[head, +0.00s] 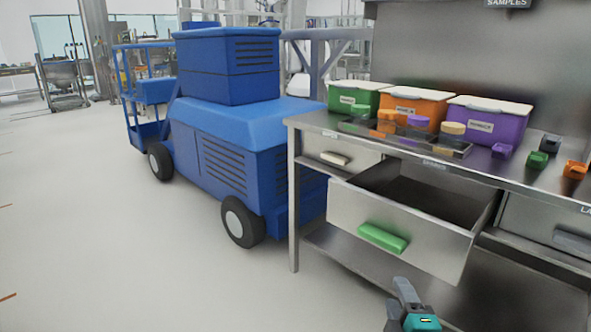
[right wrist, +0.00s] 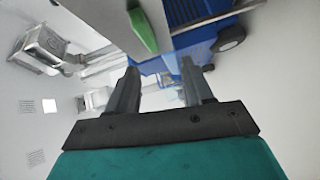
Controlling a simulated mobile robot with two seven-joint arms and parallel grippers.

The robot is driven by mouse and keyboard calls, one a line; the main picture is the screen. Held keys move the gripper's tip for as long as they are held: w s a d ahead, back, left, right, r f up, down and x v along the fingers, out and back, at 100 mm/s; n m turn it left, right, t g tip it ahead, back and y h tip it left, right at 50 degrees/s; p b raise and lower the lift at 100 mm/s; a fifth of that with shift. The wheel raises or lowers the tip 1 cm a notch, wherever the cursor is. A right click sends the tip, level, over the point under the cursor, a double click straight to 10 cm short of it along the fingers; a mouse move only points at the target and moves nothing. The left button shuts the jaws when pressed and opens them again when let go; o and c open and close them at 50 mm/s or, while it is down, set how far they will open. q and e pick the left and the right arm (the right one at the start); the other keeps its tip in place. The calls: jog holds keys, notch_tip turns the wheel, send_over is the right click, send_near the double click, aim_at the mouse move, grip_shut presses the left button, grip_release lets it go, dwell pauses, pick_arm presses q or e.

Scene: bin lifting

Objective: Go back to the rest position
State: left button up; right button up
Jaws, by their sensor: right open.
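My right gripper (head: 402,294) shows at the bottom of the head view, in front of the steel bench and below the open drawer. In the right wrist view its two dark fingers (right wrist: 160,88) stand apart with nothing between them, so it is open and empty. The open drawer (head: 400,225) has a green handle (head: 382,238) and looks empty inside. The green handle also shows in the right wrist view (right wrist: 143,32), just beyond the fingers and apart from them. My left gripper is not in view.
The steel bench (head: 330,122) carries a green bin (head: 352,98), an orange bin (head: 412,105) and a purple bin (head: 487,120), all with white lids, and several small coloured pieces. A blue wheeled vehicle (head: 215,145) stands left of the bench. The floor (head: 90,230) at the left is clear.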

jog(key=s+a+f+m+g+y, duration=0.2)
jog(key=s+a+f+m+g, duration=0.15)
jog(key=s+f+m, duration=0.35)
jog(key=s+a+f+m+g+y, duration=0.25)
jog(key=s+a+f+m, duration=0.2)
jog(key=s, duration=0.45)
pick_arm(q)
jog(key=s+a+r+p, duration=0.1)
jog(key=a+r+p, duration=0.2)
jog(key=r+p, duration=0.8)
jog(key=p, duration=0.5)
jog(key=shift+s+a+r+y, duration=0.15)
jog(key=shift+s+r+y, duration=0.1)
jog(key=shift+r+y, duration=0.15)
pick_arm(e)
notch_tip(320, 180, up, 12)
jog(key=s+d+m+h, duration=0.1)
jog(key=s+d, duration=0.1)
jog(key=shift+s+r, duration=0.15)
jog(key=shift+r, duration=0.05)
jog(key=shift+d, duration=0.1)
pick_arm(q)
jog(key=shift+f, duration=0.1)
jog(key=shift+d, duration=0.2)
